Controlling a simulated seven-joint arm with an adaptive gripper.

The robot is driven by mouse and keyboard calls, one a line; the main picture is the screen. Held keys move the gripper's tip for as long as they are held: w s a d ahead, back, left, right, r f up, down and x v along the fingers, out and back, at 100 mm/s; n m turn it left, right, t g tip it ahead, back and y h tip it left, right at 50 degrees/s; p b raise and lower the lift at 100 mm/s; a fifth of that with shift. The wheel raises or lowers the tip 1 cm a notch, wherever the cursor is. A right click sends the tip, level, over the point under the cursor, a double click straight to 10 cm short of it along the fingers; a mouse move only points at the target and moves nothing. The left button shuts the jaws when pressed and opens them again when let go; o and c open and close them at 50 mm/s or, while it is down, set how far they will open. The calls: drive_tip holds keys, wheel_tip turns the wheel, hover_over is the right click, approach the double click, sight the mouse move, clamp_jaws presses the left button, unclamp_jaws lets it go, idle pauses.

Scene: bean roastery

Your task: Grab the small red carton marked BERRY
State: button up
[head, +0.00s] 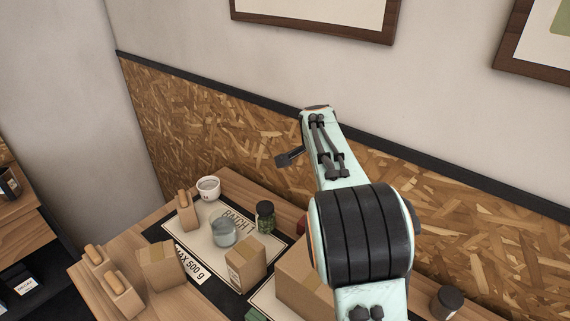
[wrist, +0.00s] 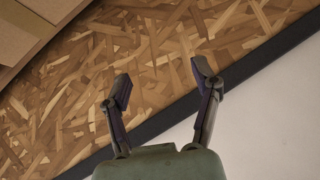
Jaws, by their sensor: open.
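A small dark red item (head: 302,226) shows as a sliver just left of my arm in the head view, beside the large cardboard box. My arm hides most of it, and I cannot read any BERRY marking. My gripper (wrist: 161,82) is open and empty in the wrist view, its two fingers spread in front of the chipboard wall panel. In the head view a dark part of the gripper sticks out left of my arm, above the table. No red carton shows in the wrist view.
The table holds a large cardboard box (head: 298,285), a smaller box (head: 246,263), a glass jar (head: 224,232), a green-filled jar (head: 265,217) and a white cup (head: 208,189). A dark-lidded jar (head: 445,302) stands at right. The chipboard panel (head: 230,135) rises behind.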

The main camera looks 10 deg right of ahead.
drive_tip(key=n+h, duration=0.1)
hover_over(304, 220)
drive_tip(key=s, duration=0.1)
wheel_tip(304, 220, down, 10)
drive_tip(key=f, duration=0.4)
drive_tip(key=s+a+f+n+g, duration=0.1)
drive_tip(key=f, duration=0.3)
drive_tip(key=a+f+g, duration=0.1)
drive_tip(key=f, duration=0.3)
drive_tip(key=shift+s+a+n+h, duration=0.15)
drive_tip(key=shift+s+n+h, duration=0.15)
drive_tip(key=shift+n, duration=0.1)
drive_tip(key=x, duration=0.6)
drive_tip(key=shift+f, duration=0.1)
clamp_jaws()
